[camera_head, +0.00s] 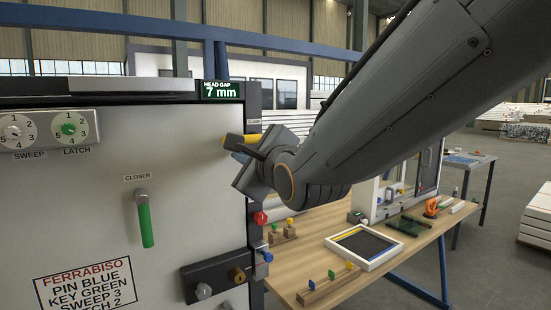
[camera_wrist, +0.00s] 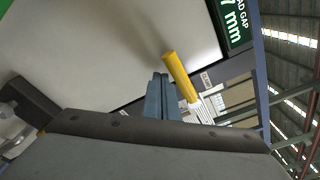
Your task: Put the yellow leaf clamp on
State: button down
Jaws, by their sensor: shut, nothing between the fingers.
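The yellow leaf clamp (camera_head: 251,139) is a short yellow bar at the upper right edge of the pale door leaf (camera_head: 95,190), below a small "CLAMP" label. In the wrist view the yellow clamp (camera_wrist: 180,75) lies at a slant just right of my fingers. My gripper (camera_head: 238,148) is right beside the clamp in the head view, partly hidden behind my wrist. In the wrist view my gripper (camera_wrist: 160,78) shows its blue-grey fingers together and empty. A narrow gap shows between fingertips and clamp; contact cannot be told. A display (camera_head: 221,90) reads head gap 7 mm.
The leaf carries a green closer handle (camera_head: 146,224), sweep and latch dials (camera_head: 68,130) and a lock (camera_head: 220,277). Red (camera_head: 261,218) and blue (camera_head: 265,256) knobs sit on its right edge. A wooden bench (camera_head: 385,262) with a tray (camera_head: 364,247) stands to the right.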

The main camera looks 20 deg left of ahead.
jog(key=f, duration=0.1)
jog(key=f+b, duration=0.2)
jog(key=shift+w+f, duration=0.25)
jog(key=shift+w, duration=0.05)
jog(key=r+b+v, duration=0.1)
jog(key=v, duration=0.9)
jog(key=shift+w+d+b, duration=0.25)
jog(key=shift+w+b, duration=0.15)
jog(key=shift+h, duration=0.3)
jog(key=w+d+f+n+g+h, duration=0.1)
jog(key=w+d+f+n+h, duration=0.25)
jog(key=d+f, duration=0.7)
jog(key=w+d+f+n+g+h, duration=0.1)
jog(key=w+d+f+n+h, duration=0.3)
jog(key=d+f, duration=0.6)
jog(key=s+d+f+n+g+h, duration=0.2)
jog(key=s+d+f+n+g, duration=0.2)
jog(key=s+d+f, duration=0.2)
jog(key=s+d+f+n+g+h, duration=0.3)
jog(key=s+d+f, duration=0.4)
jog(key=d, duration=0.8)
notch_tip(320, 180, down, 3)
jog(key=shift+f+n+g, duration=0.15)
jog(key=shift+n+g, duration=0.4)
jog(key=shift+g, duration=0.25)
